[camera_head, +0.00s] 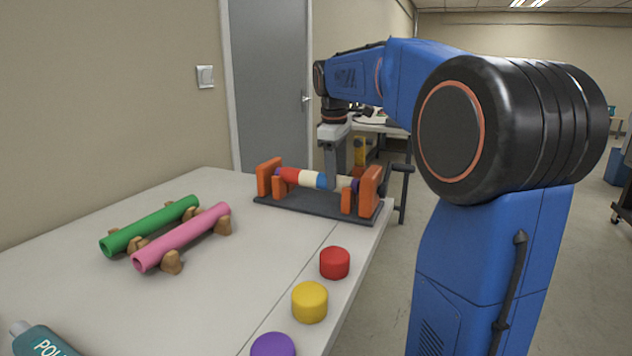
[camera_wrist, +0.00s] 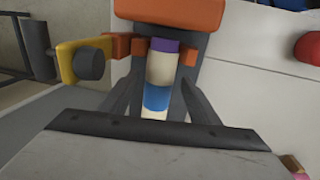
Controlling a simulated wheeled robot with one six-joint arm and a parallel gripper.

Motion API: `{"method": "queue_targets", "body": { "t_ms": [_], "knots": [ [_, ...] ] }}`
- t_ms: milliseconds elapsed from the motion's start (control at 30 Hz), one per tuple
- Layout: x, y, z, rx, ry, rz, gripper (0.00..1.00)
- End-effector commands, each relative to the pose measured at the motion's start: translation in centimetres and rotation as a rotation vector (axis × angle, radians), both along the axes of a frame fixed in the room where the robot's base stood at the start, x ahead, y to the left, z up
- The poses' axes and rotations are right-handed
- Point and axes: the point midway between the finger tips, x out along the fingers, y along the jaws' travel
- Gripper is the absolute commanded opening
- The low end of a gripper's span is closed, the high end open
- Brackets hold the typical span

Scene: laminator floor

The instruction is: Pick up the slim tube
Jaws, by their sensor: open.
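A slim tube with red, cream, blue and purple bands (camera_head: 312,179) lies level in a dark holder (camera_head: 310,207) with orange end blocks at the far end of the table. The tube also shows in the wrist view (camera_wrist: 160,70). My gripper (camera_head: 336,185) points down at the tube's right part. In the wrist view my gripper (camera_wrist: 160,95) is open, with one dark finger on each side of the tube. Whether the fingers touch it cannot be told. The gripper hides part of the tube in the head view.
A green tube (camera_head: 150,226) and a pink tube (camera_head: 182,237) rest on tan supports at the left. Red (camera_head: 335,263), yellow (camera_head: 310,302) and purple (camera_head: 273,345) caps stand along the table's right side. A teal bottle (camera_head: 45,342) lies front left. The table's middle is clear.

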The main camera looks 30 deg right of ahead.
Motion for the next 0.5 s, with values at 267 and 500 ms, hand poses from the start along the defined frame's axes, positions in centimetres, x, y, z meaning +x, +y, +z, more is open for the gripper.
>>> {"method": "queue_targets", "body": {
  "t_ms": [267,500],
  "knots": [
    [0.2,-0.3,-1.9,0.0,-0.001,0.0,0.56],
    [0.2,-0.3,-1.9,0.0,-0.001,0.0,0.41]
  ]
}}
